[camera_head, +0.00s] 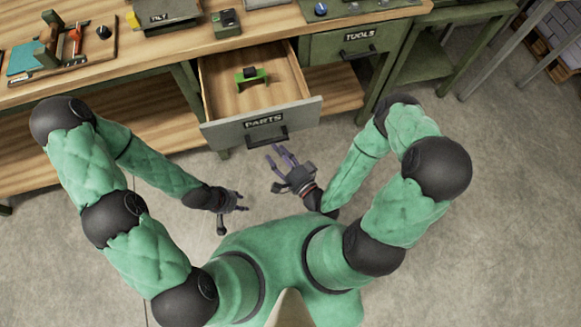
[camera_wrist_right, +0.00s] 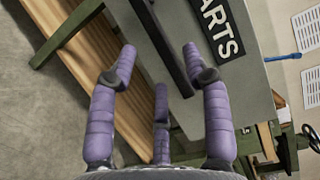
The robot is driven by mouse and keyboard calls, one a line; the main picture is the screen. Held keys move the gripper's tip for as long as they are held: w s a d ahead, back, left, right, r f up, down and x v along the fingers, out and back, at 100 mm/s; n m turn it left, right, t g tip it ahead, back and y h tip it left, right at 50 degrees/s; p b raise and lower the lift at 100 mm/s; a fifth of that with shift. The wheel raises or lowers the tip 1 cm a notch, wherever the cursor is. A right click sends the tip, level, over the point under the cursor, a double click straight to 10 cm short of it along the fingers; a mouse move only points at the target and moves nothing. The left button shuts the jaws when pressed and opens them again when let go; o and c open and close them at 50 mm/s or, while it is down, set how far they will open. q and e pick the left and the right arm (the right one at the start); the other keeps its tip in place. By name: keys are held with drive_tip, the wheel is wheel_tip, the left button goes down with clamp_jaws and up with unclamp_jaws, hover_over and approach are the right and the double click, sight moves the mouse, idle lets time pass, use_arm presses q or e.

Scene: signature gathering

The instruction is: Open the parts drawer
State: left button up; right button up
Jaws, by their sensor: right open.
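The grey parts drawer (camera_head: 262,124), labelled PARTS, stands well out from the workbench, and its wooden inside shows. A green item with a dark top (camera_head: 250,75) lies in it. The black drawer handle (camera_head: 267,138) is on its front; it also shows in the right wrist view (camera_wrist_right: 163,45). My right gripper (camera_head: 276,152) is open and empty, its fingers pointing at the handle from just in front. In the right wrist view the handle bar runs between the fingertips; I cannot tell whether they touch it. My left gripper (camera_head: 234,210) is open and empty, lower and left of the drawer.
A closed TOOLS drawer (camera_head: 357,46) is right of the parts drawer. The bench top (camera_head: 130,45) holds a tool board (camera_head: 50,55), a tilt box (camera_head: 165,14) and a small green device (camera_head: 227,22). Wooden lower shelves (camera_head: 120,110) flank the drawer. The floor (camera_head: 480,200) is clear.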

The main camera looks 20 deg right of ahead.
drive_tip(key=v, duration=0.6)
drive_tip(key=shift+s+d, duration=0.15)
drive_tip(key=shift+s, duration=0.15)
idle(0.8)
wheel_tip(320, 180, down, 13)
drive_tip(key=w+d+n+g+h, duration=0.1)
drive_tip(key=w+n+g, duration=0.1)
drive_tip(key=n+g, duration=0.8)
drive_tip(key=shift+s+a+r+n+g+h, duration=0.1)
drive_tip(key=shift+s+a+n+g+h, duration=0.15)
drive_tip(key=shift+s+g, duration=0.65)
drive_tip(key=shift+s+a+f+n+g+h, duration=0.15)
drive_tip(key=shift+s+g+h, duration=0.3)
drive_tip(key=shift+g, duration=0.7)
drive_tip(key=shift+s+a+r+n+g+h, duration=0.1)
drive_tip(key=shift+s+r+n+g+h, duration=0.1)
drive_tip(key=shift+s+g, duration=0.75)
drive_tip(key=shift+w, duration=0.2)
